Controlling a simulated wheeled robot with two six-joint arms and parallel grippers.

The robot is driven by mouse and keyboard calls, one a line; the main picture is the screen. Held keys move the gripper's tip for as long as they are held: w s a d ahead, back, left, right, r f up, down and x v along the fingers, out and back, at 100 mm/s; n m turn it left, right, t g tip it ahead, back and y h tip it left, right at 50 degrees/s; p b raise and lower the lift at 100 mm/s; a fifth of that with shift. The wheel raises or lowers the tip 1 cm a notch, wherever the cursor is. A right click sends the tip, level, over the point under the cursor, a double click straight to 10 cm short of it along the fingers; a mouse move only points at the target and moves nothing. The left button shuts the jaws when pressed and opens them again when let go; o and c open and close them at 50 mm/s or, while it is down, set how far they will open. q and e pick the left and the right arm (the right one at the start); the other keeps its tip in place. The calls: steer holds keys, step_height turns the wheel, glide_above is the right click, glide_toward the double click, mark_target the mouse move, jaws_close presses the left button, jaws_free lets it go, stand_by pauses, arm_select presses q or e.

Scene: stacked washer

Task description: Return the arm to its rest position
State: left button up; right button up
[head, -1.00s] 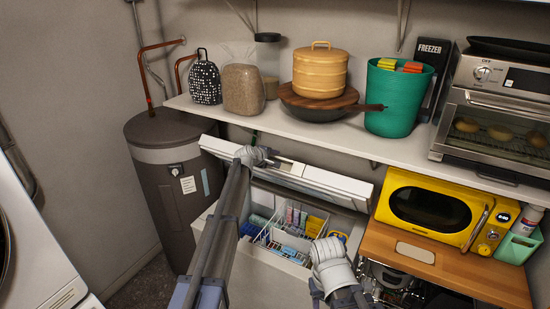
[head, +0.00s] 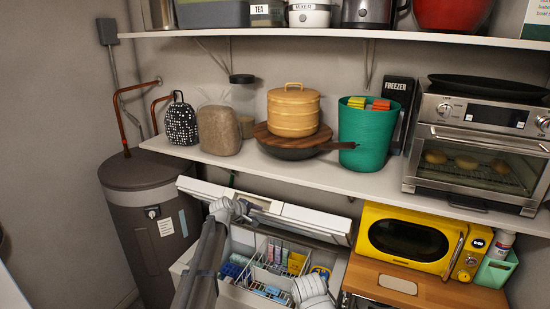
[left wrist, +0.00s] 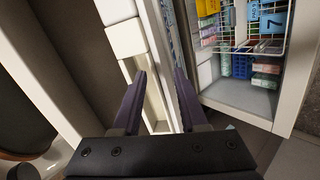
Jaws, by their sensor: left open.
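My left arm reaches up from the bottom of the head view. Its gripper (head: 250,208) is at the raised white lid (head: 312,222) of the chest freezer. In the left wrist view the two dark fingers (left wrist: 161,78) are apart, with a pale lid edge (left wrist: 152,95) between them; whether they touch it I cannot tell. The freezer stands open, with a wire basket (head: 271,268) and several coloured packages inside. A pale joint of my right arm shows in front of the freezer at the bottom; the right gripper itself is not visible.
A shelf (head: 330,180) with a green bin (head: 366,137), pan and wooden container crosses above the lid. A yellow microwave (head: 410,238) on a wooden top (head: 425,290) stands right. A grey tank (head: 150,230) stands left. An upper shelf (head: 420,40) hangs above.

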arm_select(q)
steer(key=s+d+f+m+g+y+b, duration=0.1)
steer(key=s+d+f+m+g+b, duration=0.25)
steer(key=s+f, duration=0.5)
steer(key=s+d+f+m+g+y+b, duration=0.1)
steer(key=s+d+f+m+g+b, duration=0.25)
steer(key=s, duration=0.85)
steer(key=s+d+f+m+g+y+b, duration=0.1)
steer(key=s+d+f+m+b, duration=0.25)
steer(key=s+f, duration=0.6)
steer(key=s+a+f+m+g+y+b, duration=0.2)
steer(key=s+m, duration=0.3)
steer(key=s, duration=0.8)
steer(key=shift+s+a+f+y+b, duration=0.2)
steer(key=shift+s+y+b, duration=0.15)
steer(key=shift+b, duration=0.4)
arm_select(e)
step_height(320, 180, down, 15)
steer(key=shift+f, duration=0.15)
arm_select(q)
steer(key=shift+w+d, duration=0.1)
steer(key=shift+d, duration=0.05)
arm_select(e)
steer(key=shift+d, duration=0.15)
